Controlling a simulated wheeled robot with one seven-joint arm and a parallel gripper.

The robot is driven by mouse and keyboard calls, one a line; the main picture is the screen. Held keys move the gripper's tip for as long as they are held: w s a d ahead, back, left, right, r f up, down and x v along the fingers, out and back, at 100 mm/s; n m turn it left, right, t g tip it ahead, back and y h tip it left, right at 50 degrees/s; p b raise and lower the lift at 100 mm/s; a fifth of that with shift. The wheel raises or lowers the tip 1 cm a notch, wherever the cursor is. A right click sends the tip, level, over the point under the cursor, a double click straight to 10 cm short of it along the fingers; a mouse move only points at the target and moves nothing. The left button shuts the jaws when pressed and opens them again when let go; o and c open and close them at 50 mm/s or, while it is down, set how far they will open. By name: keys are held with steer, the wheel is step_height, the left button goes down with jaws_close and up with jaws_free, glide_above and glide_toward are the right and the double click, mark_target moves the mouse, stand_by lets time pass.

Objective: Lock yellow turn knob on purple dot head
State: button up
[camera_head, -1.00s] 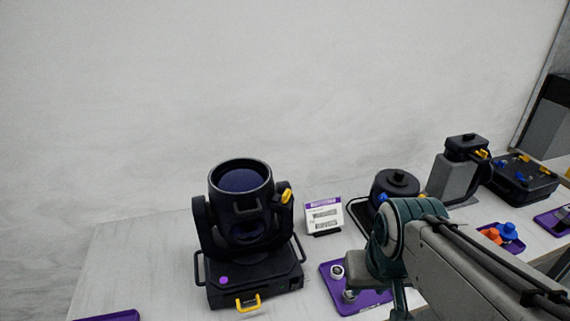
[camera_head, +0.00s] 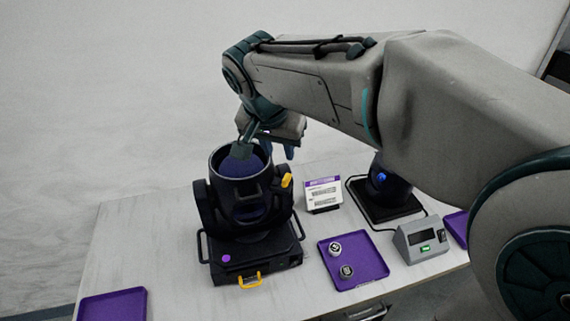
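The purple dot head is a black moving-head lamp (camera_head: 245,205) on the left part of the table, its lens facing up. The purple dot (camera_head: 226,258) is on its base. The yellow turn knob (camera_head: 286,181) sticks out at the upper right of the head, beside the yoke arm. A second yellow part (camera_head: 249,281) is a handle-like piece low on the front of the base. My gripper (camera_head: 268,148) is at the top of the lamp, above and behind the knob in the picture. Its fingers are partly hidden, and I cannot tell whether they are open or touching anything.
A purple tray (camera_head: 366,267) with two small metal parts lies right of the lamp. A label card (camera_head: 323,195), a grey box with a display (camera_head: 422,240) and a dark round device (camera_head: 388,187) stand further right. Another purple tray (camera_head: 112,306) lies front left.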

mark_target(286, 176)
steer(key=p+x, duration=0.1)
steer(key=x, duration=1)
jaws_close()
